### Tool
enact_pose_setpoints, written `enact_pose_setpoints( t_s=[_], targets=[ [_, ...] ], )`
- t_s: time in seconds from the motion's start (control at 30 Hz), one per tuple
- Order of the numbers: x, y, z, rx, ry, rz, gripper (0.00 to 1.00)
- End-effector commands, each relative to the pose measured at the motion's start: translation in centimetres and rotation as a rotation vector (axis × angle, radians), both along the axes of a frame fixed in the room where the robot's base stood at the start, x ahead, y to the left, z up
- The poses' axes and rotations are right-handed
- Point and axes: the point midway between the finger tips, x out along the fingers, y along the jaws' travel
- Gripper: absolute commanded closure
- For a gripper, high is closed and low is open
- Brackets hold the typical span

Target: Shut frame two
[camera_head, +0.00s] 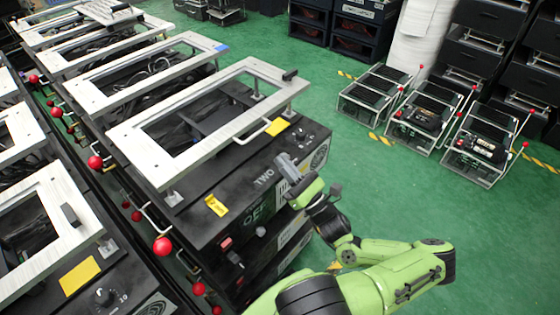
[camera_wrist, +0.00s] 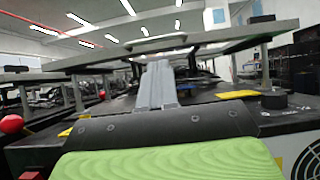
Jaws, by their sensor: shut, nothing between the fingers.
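Frame two (camera_head: 210,105) is a silver rectangular frame with a large opening. It stands raised on short posts above a black box (camera_head: 255,195) marked TWO, with a gap between frame and box top. A small black block (camera_head: 290,75) sits on its far right corner. In the wrist view the frame's edge (camera_wrist: 225,36) crosses the upper part. My gripper (camera_head: 284,163) is shut and empty at the box's right front edge, near the TWO label. Its closed fingers also show in the wrist view (camera_wrist: 158,80), pointing toward the gap.
A red ball lever (camera_head: 163,246) stands at the box's near left corner. Similar framed boxes (camera_head: 140,70) line up behind and to the left (camera_head: 40,215). Small lever fixtures (camera_head: 480,140) stand on the green floor at right. Floor between is clear.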

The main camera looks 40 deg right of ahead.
Motion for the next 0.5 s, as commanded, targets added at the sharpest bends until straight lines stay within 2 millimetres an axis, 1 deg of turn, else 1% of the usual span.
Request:
enact_pose_setpoints(
  t_s=[0.03,0.1,0.23,0.33,0.5],
  targets=[
    [1.0,0.3,0.6,-0.001,-0.002,0.006,1.0],
    [2.3,0.4,1.4,-0.002,-0.001,0.006,1.0],
    [4.2,0.5,2.6,-0.002,0.0,0.005,1.0],
    [5.2,0.6,3.2,-0.002,0.002,0.005,1.0],
    [5.6,0.6,3.6,0.0,0.002,0.002,1.0]
  ],
)
